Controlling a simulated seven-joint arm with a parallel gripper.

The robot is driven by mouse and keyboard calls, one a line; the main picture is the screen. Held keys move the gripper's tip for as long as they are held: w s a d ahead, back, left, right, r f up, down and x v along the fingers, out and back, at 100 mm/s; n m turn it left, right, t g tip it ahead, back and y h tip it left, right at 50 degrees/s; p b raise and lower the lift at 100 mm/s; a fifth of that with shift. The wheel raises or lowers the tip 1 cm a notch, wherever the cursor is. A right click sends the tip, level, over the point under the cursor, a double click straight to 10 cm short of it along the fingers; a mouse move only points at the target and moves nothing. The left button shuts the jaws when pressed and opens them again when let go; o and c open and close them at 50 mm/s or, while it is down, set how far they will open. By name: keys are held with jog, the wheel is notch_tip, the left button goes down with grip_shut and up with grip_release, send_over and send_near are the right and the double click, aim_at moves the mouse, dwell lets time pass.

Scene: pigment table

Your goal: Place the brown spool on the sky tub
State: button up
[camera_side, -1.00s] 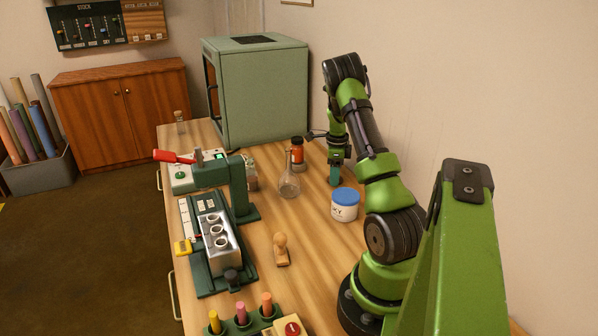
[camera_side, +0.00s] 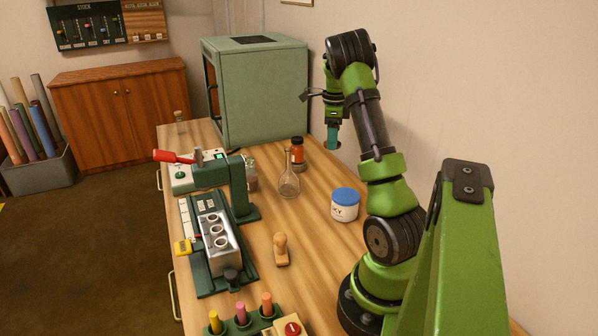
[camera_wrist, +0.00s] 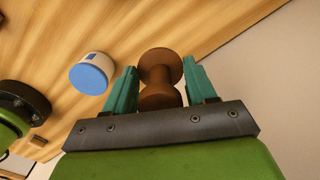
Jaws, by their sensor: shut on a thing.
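The brown spool (camera_wrist: 160,80) is upright between the teal fingers of my gripper (camera_wrist: 161,90) in the wrist view, with a wide flange at each end. My gripper is shut on it. In the side view my gripper (camera_side: 333,137) hangs in the air above the far part of the table, and the spool is mostly hidden behind the fingers. The sky tub (camera_side: 344,211) is white with a blue lid and stands on the table, nearer the camera and lower than my gripper. The tub also shows in the wrist view (camera_wrist: 92,72), left of the spool and apart from it.
A glass flask (camera_side: 289,183) and an orange jar with a dark lid (camera_side: 297,152) stand left of the tub. A wooden stamp (camera_side: 281,250) is nearer the camera. A green press (camera_side: 238,190) is at left, a large green cabinet (camera_side: 262,95) behind. The tub's lid is clear.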

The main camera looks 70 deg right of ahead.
jog(key=s+a+r, duration=0.2)
jog(key=a+r, duration=0.1)
jog(key=a, duration=0.2)
send_over(345, 195)
jog(key=shift+n, duration=0.3)
notch_tip(345, 195, down, 5)
jog(key=shift+r, duration=0.2)
jog(key=shift+f, duration=2.45)
jog(key=o, duration=1)
jog(key=shift+f, duration=0.1)
jog(key=shift+o, duration=0.2)
